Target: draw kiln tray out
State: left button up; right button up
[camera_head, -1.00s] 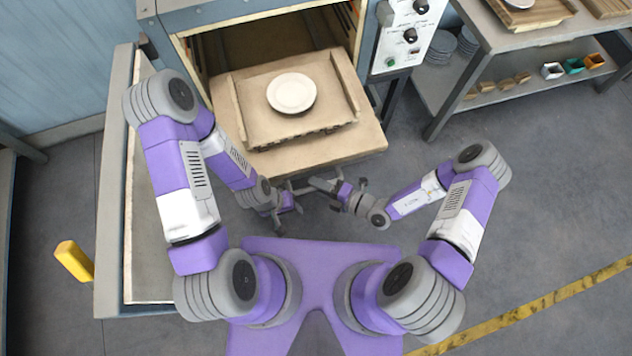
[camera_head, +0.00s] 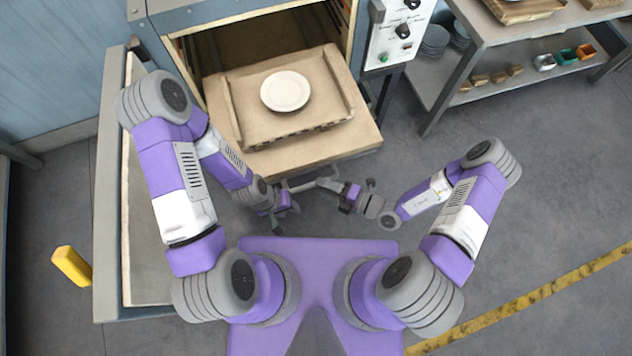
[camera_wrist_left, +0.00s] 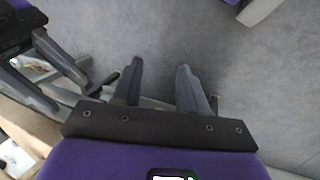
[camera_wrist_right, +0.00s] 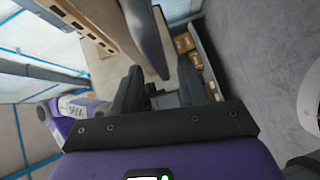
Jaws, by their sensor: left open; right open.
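The beige kiln tray (camera_head: 330,149) sticks out of the kiln mouth. A round white plate (camera_head: 285,91) lies on the raised, railed part on top. A thin light bar (camera_head: 303,186) shows just in front of the tray's front edge. My left gripper (camera_head: 294,205) is below that edge, open; its spread fingers show in the left wrist view (camera_wrist_left: 158,82) with a bar close behind them. My right gripper (camera_head: 335,185) is to its right, close by and open; its fingers show in the right wrist view (camera_wrist_right: 160,88). I cannot tell whether either touches the bar.
The open kiln door (camera_head: 112,190) stands at the left of my left arm. A control panel (camera_head: 398,32) is on the kiln's right side. A shelf table (camera_head: 478,48) with plates and small boxes stands at upper right. A yellow post (camera_head: 71,266) is at lower left. The floor at right is clear.

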jog(key=v, duration=0.4)
jog(key=shift+a, duration=0.15)
dwell(0.4)
jog(key=s+d+f+n+g+h, duration=0.1)
jog(key=s+n+g+h, duration=0.2)
jog(key=s+n+g, duration=0.65)
jog(key=s+d+f+n+g+h, duration=0.1)
jog(key=s+f+n+g+h, duration=0.2)
jog(key=n, duration=1.1)
jog(key=w+d+n+t+h, duration=0.2)
jog(key=w+n+t+h, duration=0.2)
jog(key=n, duration=1.2)
jog(key=w+r+t, duration=0.1)
jog(key=w+t, duration=0.1)
jog(key=w, duration=0.2)
jog(key=shift+d+h, duration=0.35)
jog(key=shift+h, duration=0.05)
